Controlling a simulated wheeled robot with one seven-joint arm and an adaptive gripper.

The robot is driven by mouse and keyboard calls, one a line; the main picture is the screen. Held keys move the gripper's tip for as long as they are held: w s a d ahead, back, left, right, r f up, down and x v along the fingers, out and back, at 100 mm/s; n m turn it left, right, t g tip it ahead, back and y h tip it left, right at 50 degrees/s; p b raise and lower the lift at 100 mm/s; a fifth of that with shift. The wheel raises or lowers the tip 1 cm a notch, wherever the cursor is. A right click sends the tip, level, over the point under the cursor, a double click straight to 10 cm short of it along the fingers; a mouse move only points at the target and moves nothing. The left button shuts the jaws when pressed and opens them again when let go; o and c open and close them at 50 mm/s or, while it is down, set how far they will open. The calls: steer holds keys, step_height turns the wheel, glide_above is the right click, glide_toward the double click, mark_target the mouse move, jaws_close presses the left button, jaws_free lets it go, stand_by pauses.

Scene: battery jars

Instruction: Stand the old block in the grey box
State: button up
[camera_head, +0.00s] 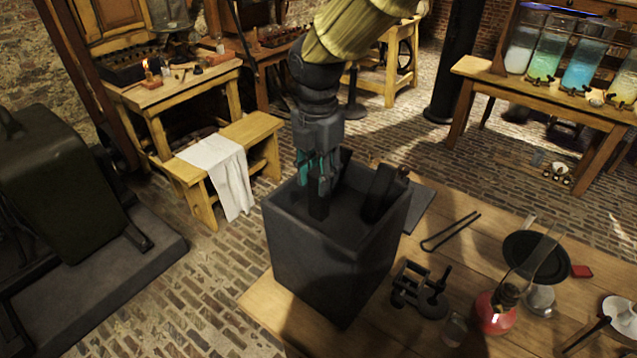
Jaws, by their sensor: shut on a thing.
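The grey box (303,262) is tall, dark and open at the top. It stands at the left corner of the wooden table. My gripper (318,186) points down over the left part of its opening. Its teal fingers are shut on a dark block (318,206), which hangs upright with its lower part inside the box mouth. Another dark slab-like piece (379,193) leans in the right side of the box and sticks up past the rim. The box's floor and the block's lower end are too dark to make out.
On the wooden table (300,328), right of the box, lie black tongs (450,231) and a small dark metal device (420,290). A red flask (494,314) and a black round plate (536,257) stand further right. A bench with a white cloth (222,172) is at left.

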step_height(320, 180, down, 3)
steer(key=shift+w+a+f, duration=0.1)
steer(key=shift+w, duration=0.05)
steer(key=shift+s, duration=0.25)
steer(key=o, duration=1.2)
steer(key=shift+w+f, duration=0.1)
step_height(320, 180, up, 12)
steer(key=shift+r+b, duration=0.25)
steer(key=shift+b, duration=0.95)
